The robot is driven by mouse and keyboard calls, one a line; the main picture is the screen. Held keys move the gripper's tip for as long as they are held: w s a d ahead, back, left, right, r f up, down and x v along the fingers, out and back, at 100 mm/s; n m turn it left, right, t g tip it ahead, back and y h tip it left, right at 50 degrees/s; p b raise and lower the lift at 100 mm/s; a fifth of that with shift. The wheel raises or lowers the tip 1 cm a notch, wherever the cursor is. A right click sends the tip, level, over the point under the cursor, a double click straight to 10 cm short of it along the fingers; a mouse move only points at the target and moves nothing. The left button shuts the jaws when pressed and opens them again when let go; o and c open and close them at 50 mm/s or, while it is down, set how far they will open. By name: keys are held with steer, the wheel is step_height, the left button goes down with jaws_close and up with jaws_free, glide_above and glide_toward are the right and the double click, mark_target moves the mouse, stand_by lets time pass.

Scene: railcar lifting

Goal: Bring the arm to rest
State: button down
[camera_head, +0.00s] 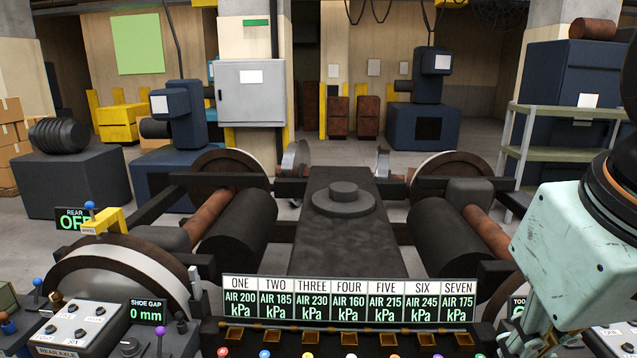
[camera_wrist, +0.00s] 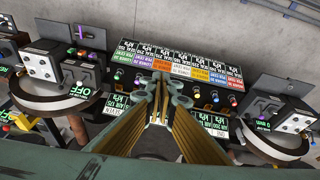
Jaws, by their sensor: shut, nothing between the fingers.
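My gripper (camera_wrist: 172,84) shows in the wrist view with its two fingers shut and nothing between them. Its tips hang over the control panel (camera_wrist: 150,62), which carries labels and coloured knobs; I cannot tell whether they touch it.
The readout board (camera_head: 347,300) shows air pressures for ONE to SEVEN. The shoe gap screen (camera_head: 147,311) reads 0 mm beside the rear axle box (camera_head: 78,325). A bogie with wheels (camera_head: 115,275) and a dark central beam (camera_head: 343,235) stands behind.

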steer(key=shift+y, duration=0.3)
steer(key=shift+s+a, duration=0.65)
steer(key=shift+s, duration=0.25)
steer(key=shift+s+a, duration=0.6)
steer(key=shift+s, duration=0.25)
steer(key=c, duration=3.5)
jaws_free()
